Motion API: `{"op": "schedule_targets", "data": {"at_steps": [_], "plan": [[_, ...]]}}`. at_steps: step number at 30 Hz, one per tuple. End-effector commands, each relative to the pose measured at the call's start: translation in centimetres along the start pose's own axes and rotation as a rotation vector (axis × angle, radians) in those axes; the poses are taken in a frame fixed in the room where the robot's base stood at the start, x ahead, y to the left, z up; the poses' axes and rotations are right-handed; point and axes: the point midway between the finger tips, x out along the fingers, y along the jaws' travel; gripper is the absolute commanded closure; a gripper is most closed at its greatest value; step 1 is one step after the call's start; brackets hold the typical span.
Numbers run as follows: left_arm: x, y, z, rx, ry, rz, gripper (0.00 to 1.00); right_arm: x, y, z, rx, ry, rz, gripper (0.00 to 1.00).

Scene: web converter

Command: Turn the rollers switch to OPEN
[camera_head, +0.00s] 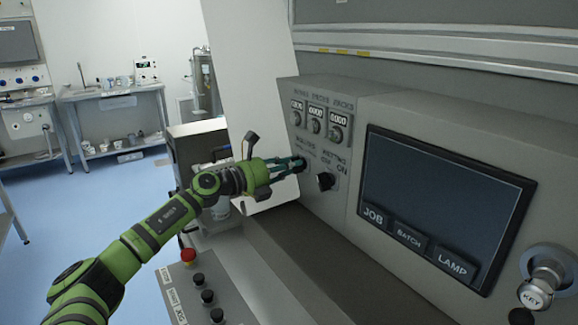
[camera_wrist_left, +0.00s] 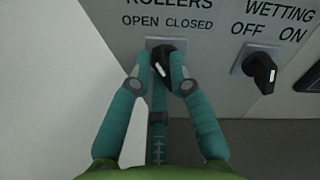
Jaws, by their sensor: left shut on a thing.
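The rollers switch (camera_wrist_left: 163,66) is a black rotary knob under the label "ROLLERS OPEN CLOSED" in the left wrist view. My left gripper (camera_wrist_left: 162,72) has its teal fingers on both sides of this knob and is shut on it. The knob's white mark shows between the fingers, but I cannot tell for sure which label it points to. In the head view my left gripper (camera_head: 300,164) reaches the panel's left part, and its fingertips hide most of the knob. My right gripper is not in view.
The wetting switch (camera_wrist_left: 261,71) is a similar black knob just right of the rollers switch. A dark screen (camera_head: 440,205), a key knob (camera_head: 541,285) and counters (camera_head: 316,122) are on the same grey panel.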

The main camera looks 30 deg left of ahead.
Motion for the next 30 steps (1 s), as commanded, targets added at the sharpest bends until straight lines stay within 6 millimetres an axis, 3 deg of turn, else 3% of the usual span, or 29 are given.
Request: {"op": "schedule_targets", "data": {"at_steps": [1, 2, 3, 17, 30], "plan": [[0.0, 0.0, 0.1, -0.005, -0.004, 0.0, 1.0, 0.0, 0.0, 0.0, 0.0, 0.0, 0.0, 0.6], [0.0, 0.0, 0.1, -0.005, -0.004, 0.0, 0.72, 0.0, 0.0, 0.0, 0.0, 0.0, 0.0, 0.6], [0.0, 0.0, 0.1, -0.005, -0.004, 0.0, 0.56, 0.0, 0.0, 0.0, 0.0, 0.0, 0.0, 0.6], [-0.6, 0.1, 0.0, -0.002, -0.001, 0.001, 0.56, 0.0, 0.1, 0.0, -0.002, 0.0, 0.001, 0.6], [-5.8, 0.2, -0.2, -0.003, 0.002, 0.003, 0.56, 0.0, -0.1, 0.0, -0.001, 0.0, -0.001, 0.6]]}}
